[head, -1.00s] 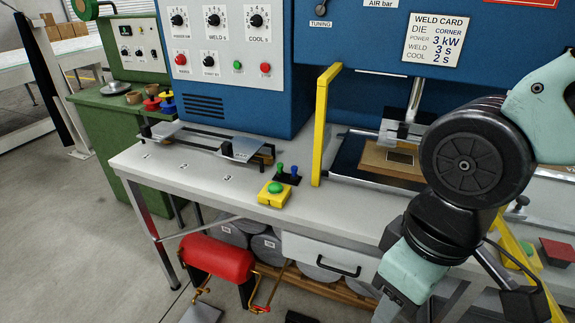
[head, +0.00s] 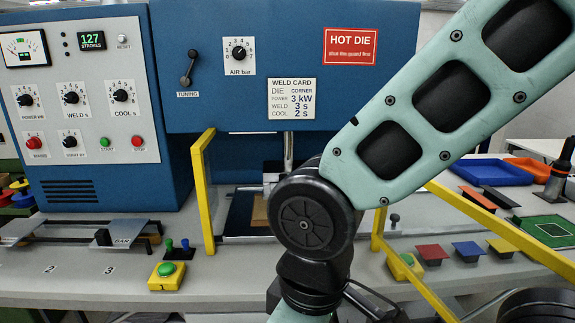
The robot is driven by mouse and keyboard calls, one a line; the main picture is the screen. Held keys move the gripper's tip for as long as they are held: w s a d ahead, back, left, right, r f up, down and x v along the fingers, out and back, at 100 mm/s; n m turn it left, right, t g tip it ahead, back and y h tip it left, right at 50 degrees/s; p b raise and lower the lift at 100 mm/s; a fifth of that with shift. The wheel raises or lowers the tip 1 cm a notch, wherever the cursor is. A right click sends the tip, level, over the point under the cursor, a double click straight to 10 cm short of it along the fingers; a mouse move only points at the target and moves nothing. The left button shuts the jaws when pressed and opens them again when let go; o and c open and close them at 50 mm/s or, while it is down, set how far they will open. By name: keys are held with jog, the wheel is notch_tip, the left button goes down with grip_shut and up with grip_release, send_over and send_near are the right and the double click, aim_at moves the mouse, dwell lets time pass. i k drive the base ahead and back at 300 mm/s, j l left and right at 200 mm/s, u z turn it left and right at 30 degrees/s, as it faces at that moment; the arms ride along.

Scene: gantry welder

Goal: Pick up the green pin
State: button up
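The green pin (head: 169,244) stands upright in a small black holder (head: 179,254) on the bench top, left of the yellow guard frame. My gripper is below the picture, out of view.
A yellow button box with a green button (head: 166,269) sits just in front of the holder. A yellow guard frame (head: 203,190) rises to the right. A metal slide with a bar (head: 114,238) lies to the left. Coloured plates (head: 432,252) and a blue tray (head: 494,172) are at right.

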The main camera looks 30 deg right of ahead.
aim_at(169, 243)
jog(key=i+j+u, duration=0.85)
jog(key=i+l, duration=0.05)
